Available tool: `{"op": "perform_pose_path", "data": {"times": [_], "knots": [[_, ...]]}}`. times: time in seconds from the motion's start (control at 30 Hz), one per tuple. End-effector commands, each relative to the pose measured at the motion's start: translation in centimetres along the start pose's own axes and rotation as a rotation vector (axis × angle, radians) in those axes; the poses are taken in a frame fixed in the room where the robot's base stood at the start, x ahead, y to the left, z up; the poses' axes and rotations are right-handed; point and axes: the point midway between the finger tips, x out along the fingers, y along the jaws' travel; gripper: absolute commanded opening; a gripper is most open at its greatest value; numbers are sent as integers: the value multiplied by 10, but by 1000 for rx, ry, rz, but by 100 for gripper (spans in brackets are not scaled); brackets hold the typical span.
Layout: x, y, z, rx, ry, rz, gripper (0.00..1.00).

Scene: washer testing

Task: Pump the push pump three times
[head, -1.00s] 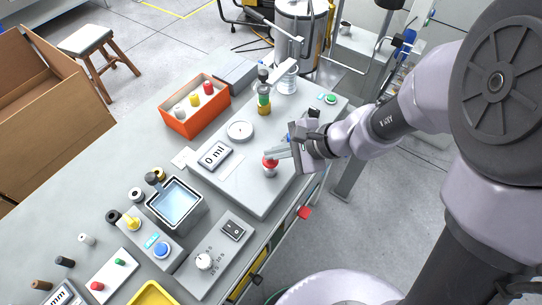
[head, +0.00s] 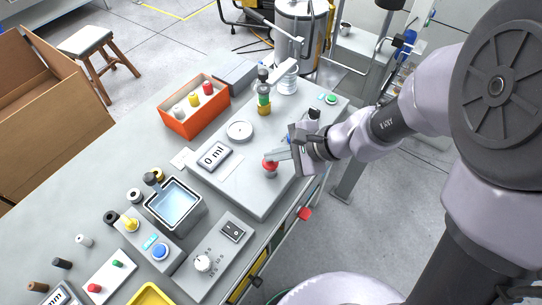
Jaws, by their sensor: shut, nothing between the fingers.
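The push pump (head: 270,167), a small red-topped knob on a pale stem, stands upright on the grey raised panel near its front edge. A "0 ml" display (head: 214,156) is on the same panel to its left.
A white round dish (head: 239,131) and a bottle with a green and amber body (head: 264,102) stand behind on the panel. A green button (head: 331,98) is at the far right corner. An orange box (head: 196,115) and a water basin (head: 174,203) lie to the left.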

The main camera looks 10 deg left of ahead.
Motion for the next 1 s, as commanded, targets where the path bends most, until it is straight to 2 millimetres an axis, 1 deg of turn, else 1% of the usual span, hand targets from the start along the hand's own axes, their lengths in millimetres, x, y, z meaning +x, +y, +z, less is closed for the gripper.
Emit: {"op": "perform_pose_path", "data": {"times": [0.23,0.57,0.67,1.0], "knots": [[-12,-9,9,-2,1,0,0],[-14,-10,10,-1,0,0,0],[-21,-16,15,0,0,0,0],[-54,-40,40,-1,0,-1,0]]}}
